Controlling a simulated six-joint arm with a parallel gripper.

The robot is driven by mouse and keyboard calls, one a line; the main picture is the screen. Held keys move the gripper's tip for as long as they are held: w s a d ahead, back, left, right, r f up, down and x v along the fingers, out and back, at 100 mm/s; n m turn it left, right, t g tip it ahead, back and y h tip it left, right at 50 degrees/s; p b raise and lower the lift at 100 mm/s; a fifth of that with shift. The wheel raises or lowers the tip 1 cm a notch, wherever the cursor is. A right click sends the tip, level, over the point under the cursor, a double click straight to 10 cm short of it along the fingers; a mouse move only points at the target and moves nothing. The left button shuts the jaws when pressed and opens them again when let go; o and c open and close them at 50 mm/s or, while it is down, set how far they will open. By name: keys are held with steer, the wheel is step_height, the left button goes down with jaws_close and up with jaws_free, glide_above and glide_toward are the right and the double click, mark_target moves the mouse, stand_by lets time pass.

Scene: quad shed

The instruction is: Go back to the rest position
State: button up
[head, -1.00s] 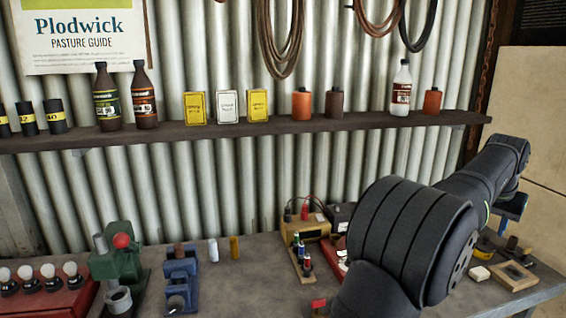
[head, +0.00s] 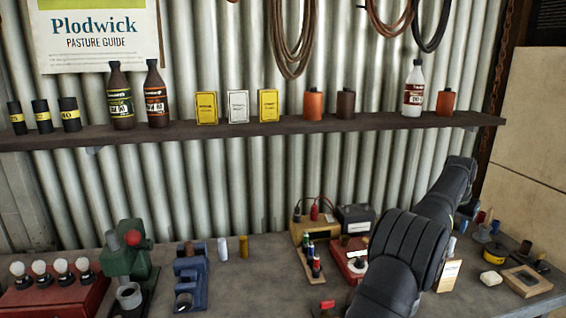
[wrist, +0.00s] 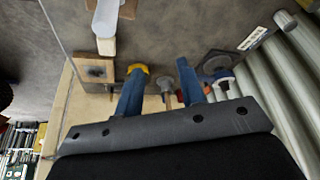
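My gripper (wrist: 160,68) shows in the wrist view with its two blue fingers apart. Nothing is held between them; bench items show beyond the tips. In the head view my dark arm reaches over the right part of the bench (head: 235,290), and the gripper is mostly hidden behind the arm.
A green press (head: 128,262), a blue stand (head: 190,277) and a red rack of bulbs (head: 52,296) stand at the left. A shelf (head: 250,129) crosses the wall above.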

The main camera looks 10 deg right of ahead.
steer(key=w+f, duration=0.1)
steer(key=f, duration=0.3)
steer(key=w+f, duration=0.2)
steer(key=f, duration=0.2)
steer(key=w+f, duration=0.2)
steer(key=f, duration=0.2)
steer(key=shift+a, duration=0.2)
step_height(320, 180, up, 8)
steer(key=r, duration=0.1)
steer(key=s+r, duration=0.6)
steer(key=s, duration=0.4)
steer(key=shift+r, duration=0.2)
